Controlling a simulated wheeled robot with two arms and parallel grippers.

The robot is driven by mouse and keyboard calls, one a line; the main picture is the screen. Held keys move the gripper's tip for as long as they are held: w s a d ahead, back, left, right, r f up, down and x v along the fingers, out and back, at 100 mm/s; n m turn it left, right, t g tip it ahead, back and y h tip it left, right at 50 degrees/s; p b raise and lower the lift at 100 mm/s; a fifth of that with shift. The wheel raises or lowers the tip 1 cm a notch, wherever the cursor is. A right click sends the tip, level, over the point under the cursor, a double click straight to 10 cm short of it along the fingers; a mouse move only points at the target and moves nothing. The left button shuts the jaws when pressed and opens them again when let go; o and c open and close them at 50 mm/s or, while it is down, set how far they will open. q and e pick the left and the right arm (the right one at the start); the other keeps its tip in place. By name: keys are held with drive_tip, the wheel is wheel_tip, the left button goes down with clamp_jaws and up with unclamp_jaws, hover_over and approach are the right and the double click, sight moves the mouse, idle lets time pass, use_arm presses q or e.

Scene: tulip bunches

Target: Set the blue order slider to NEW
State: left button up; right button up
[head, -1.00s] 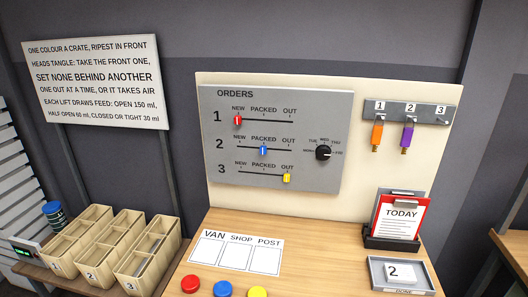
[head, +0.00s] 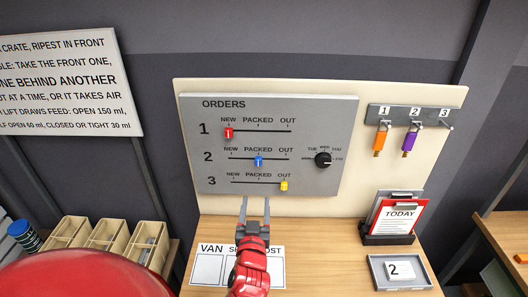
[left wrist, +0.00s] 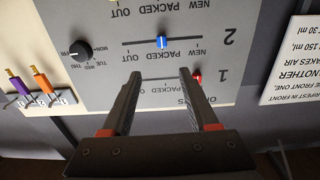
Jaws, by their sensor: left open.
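The blue slider (head: 258,161) sits at PACKED, the middle mark of row 2 on the grey ORDERS board (head: 330,120). NEW is at the left end of that row. The blue slider also shows in the left wrist view (left wrist: 162,41), upside down, beyond my fingertips. My left gripper (head: 256,201) is open and empty, pointing up at the board from below row 3 in the head view. Its two fingers (left wrist: 159,74) are spread apart in the left wrist view and do not touch the slider. My right gripper is not in view.
The red slider (head: 228,133) is at NEW in row 1 and the yellow slider (head: 284,186) at OUT in row 3. A black dial (head: 323,159) is right of row 2. Tagged hooks (head: 409,115), the TODAY holder (head: 395,217) and a grey tray (head: 376,275) stand further right.

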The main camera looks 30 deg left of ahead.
use_arm(q)
drive_tip(key=b, duration=0.9)
approach(258, 162)
drive_tip(key=p+x, duration=0.2)
drive_tip(key=x, duration=0.1)
drive_tip(key=p+x, duration=0.2)
drive_tip(key=x, duration=0.2)
drive_tip(key=shift+w+a+r, duration=0.15)
drive_tip(key=shift+w+r, duration=0.05)
drive_tip(key=shift+w, duration=0.1)
drive_tip(key=shift+w+a+f, duration=0.1)
drive_tip(key=shift+w+a, duration=0.05)
drive_tip(key=shift+w, duration=0.2)
clamp_jaws()
